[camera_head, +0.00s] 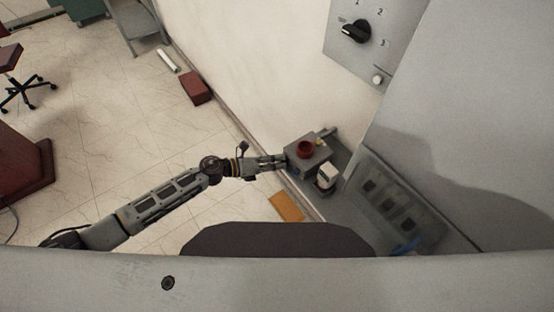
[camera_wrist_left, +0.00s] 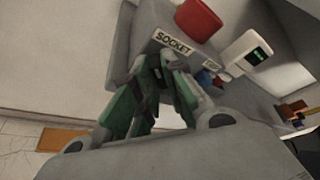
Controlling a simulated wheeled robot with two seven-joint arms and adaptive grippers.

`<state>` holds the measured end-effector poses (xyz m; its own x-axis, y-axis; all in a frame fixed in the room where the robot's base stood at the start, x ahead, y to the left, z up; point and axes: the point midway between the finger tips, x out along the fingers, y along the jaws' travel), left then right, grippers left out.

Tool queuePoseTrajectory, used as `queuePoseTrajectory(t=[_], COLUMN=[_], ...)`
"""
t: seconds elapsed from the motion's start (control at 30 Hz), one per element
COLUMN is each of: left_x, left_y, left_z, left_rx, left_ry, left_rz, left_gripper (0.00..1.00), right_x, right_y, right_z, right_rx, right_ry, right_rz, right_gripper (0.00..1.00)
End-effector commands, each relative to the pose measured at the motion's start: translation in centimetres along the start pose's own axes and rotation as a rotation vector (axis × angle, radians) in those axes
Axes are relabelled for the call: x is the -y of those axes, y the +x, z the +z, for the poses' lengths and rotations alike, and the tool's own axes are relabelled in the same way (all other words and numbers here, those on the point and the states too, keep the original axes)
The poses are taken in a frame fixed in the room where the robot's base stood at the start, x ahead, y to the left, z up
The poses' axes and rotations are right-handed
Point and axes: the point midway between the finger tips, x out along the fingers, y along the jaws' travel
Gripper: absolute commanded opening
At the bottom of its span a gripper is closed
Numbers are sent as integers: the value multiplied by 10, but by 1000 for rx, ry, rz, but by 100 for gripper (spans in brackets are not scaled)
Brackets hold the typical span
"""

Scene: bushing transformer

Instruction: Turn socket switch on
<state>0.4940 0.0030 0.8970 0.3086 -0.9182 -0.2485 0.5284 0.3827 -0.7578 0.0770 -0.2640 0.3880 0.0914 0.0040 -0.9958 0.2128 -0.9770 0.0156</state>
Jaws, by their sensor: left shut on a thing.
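A grey box (camera_head: 318,153) with a red round socket (camera_head: 305,148) on it is fixed at the wall, right of centre in the head view. In the wrist view its white label (camera_wrist_left: 172,43) reads "SOCKET", beside the red socket (camera_wrist_left: 198,18). My left gripper (camera_head: 284,161) reaches the box's left side. In the wrist view its green-padded fingers (camera_wrist_left: 160,68) are closed just below the label, on what seems to be the socket switch. The fingers hide the switch, so its position cannot be told. My right gripper is not in view.
A white device (camera_head: 326,176) with a dark screen stands close beside the box. A wall panel (camera_head: 378,42) with a black rotary knob is above right. A grey tray (camera_head: 432,234) lies at the right. An orange piece (camera_head: 286,206) is on the floor below the gripper.

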Motion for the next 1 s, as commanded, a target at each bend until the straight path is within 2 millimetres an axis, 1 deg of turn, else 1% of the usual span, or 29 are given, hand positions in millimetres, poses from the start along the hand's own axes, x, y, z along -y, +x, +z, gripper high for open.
queuePoseTrajectory(t=[0.03, 0.1, 0.4, 1.0], left_x=[2, 3, 4, 4], left_y=[-1, -1, -1, 0], left_z=[1, 1, 0, -2], left_rx=[-2, -3, -3, -3], left_ry=[40, 96, 285, 488], left_rz=[19, 42, 120, 203], left_gripper=[0, 0, 0, 0], right_x=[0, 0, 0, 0], right_y=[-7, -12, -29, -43], right_z=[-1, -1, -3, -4], right_rx=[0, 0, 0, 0], right_ry=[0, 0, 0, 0], right_rz=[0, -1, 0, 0], right_gripper=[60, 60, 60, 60])
